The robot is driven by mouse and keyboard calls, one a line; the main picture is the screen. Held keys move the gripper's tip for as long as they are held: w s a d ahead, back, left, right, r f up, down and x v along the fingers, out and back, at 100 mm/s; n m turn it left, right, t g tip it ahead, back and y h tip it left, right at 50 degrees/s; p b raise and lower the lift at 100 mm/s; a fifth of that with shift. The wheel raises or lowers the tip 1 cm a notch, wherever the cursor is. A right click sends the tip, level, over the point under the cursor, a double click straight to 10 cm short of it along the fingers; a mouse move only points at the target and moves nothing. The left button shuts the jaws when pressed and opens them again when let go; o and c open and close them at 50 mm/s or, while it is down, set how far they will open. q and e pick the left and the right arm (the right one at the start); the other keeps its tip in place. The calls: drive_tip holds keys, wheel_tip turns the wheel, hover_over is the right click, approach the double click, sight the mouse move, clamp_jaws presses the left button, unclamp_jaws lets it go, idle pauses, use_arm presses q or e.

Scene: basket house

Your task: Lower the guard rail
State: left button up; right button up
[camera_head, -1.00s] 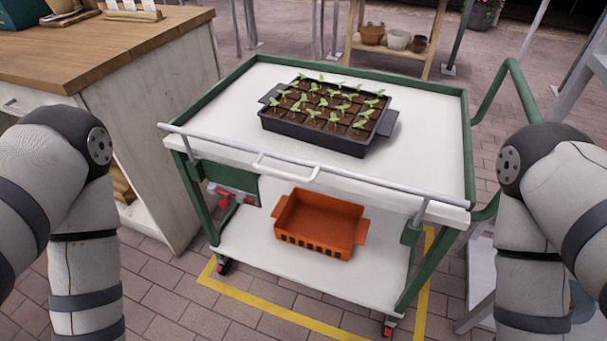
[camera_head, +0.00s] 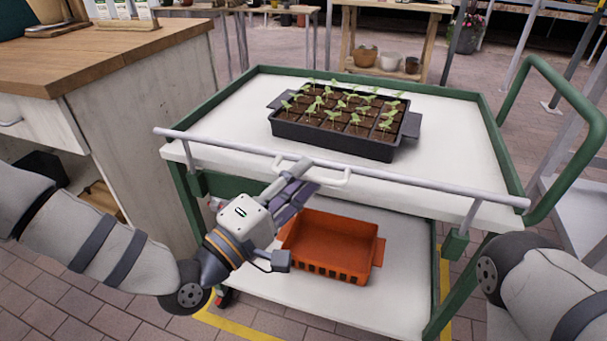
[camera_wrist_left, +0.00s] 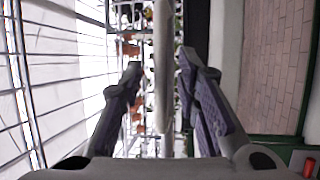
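The guard rail (camera_head: 420,184) is a pale grey bar along the front edge of the cart's white top, standing level with that edge on end posts. A small white loop handle (camera_head: 344,180) sits at its middle. My left gripper (camera_head: 305,176) is at the middle of the rail, by the left side of the loop. In the left wrist view my gripper's fingers (camera_wrist_left: 159,68) are apart, with a grey bar (camera_wrist_left: 163,60) running between them. I cannot tell whether they touch it. My right gripper is out of view; only part of the right arm shows.
A black seedling tray (camera_head: 342,138) stands on the cart top (camera_head: 235,115). An orange crate (camera_head: 335,247) sits on the lower shelf. A wooden-topped cabinet (camera_head: 120,50) stands close on the left. A green push handle (camera_head: 575,95) rises at the cart's right end.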

use_arm(q)
drive_tip(key=shift+w+d, duration=0.45)
drive_tip(key=shift+w, duration=0.05)
clamp_jaws()
wheel_tip(320, 180, down, 8)
drive_tip(key=b, duration=0.5)
drive_tip(key=shift+s, duration=0.15)
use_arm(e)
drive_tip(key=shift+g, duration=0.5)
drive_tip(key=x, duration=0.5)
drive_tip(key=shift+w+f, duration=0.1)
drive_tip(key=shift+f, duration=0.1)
use_arm(q)
drive_tip(key=shift+f, duration=0.1)
unclamp_jaws()
drive_tip(key=shift+a, duration=0.1)
